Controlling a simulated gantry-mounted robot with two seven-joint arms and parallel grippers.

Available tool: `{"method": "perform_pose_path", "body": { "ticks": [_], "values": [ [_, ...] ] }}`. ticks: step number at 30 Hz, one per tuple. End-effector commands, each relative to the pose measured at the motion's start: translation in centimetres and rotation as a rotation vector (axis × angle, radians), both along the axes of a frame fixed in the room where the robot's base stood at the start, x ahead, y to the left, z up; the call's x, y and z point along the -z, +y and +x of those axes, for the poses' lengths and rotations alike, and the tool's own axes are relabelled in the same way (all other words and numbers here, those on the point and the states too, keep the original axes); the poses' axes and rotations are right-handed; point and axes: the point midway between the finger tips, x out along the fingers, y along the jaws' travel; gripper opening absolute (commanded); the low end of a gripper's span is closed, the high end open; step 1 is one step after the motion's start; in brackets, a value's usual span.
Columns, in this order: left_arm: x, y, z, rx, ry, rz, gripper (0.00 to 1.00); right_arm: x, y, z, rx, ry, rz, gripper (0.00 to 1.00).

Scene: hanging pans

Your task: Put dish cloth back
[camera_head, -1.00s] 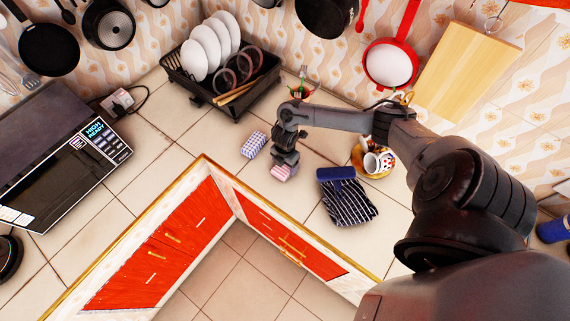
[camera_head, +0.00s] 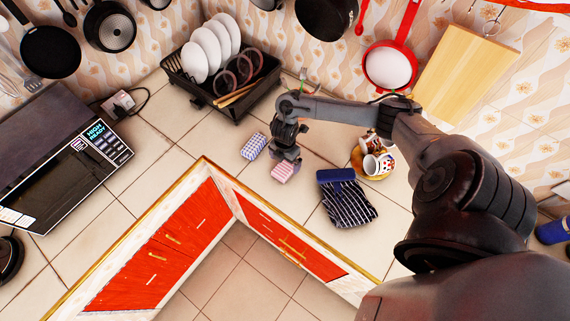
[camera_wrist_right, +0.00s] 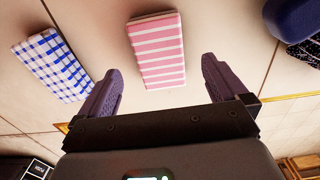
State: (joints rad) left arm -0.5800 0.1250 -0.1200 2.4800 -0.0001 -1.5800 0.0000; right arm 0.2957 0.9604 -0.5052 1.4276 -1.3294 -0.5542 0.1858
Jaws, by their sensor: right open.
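A pink-and-white striped folded cloth (camera_head: 283,172) lies on the tiled counter. A blue-and-white checked folded cloth (camera_head: 254,146) lies to its left. My right gripper (camera_head: 287,157) is above and beside the pink cloth, partly covering its far end in the head view. In the right wrist view, the open right gripper (camera_wrist_right: 160,68) has its fingers apart with nothing held. The pink cloth (camera_wrist_right: 157,50) shows ahead between the fingertips, and the blue checked cloth (camera_wrist_right: 52,65) is off to the left. Which cloth is the dish cloth I cannot tell. My left gripper is not in view.
A black dish rack (camera_head: 235,111) with white plates stands behind. A dark blue striped cloth-like item (camera_head: 346,203) lies right of the pink cloth. Mugs (camera_head: 372,162) sit on a yellow plate near my forearm. A microwave (camera_head: 60,165) is at left; red cabinets border the counter's front.

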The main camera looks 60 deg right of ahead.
Motion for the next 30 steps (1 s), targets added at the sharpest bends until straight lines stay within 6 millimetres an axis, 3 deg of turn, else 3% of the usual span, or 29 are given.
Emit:
{"method": "perform_pose_path", "body": {
  "ticks": [9, 14, 17, 20, 23, 24, 27, 30],
  "values": [
    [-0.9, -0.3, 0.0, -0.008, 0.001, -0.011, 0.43, -5.7, -0.1, 0.0, -0.002, -0.002, -0.003, 1.0],
    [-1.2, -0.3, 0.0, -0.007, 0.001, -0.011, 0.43, -6.9, 0.3, 0.1, -0.004, -0.006, 0.0, 1.0],
    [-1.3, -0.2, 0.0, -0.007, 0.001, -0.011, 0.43, -6.4, 2.3, 0.5, -0.02, -0.036, 0.014, 1.0],
    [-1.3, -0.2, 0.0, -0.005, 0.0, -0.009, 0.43, -5.0, 6.7, 1.2, -0.046, -0.114, 0.046, 1.0],
    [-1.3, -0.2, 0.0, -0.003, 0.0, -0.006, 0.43, -3.8, 13.8, 2.0, -0.04, -0.243, 0.104, 1.0],
    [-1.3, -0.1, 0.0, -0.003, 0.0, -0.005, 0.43, -3.7, 17.1, 2.1, -0.01, -0.305, 0.133, 1.0],
    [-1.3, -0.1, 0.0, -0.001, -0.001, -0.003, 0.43, -5.4, 23.7, 1.8, 0.14, -0.437, 0.202, 1.0],
    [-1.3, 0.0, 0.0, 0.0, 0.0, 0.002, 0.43, -8.0, 26.8, 0.4, 0.375, -0.501, 0.242, 1.0]
  ]
}}
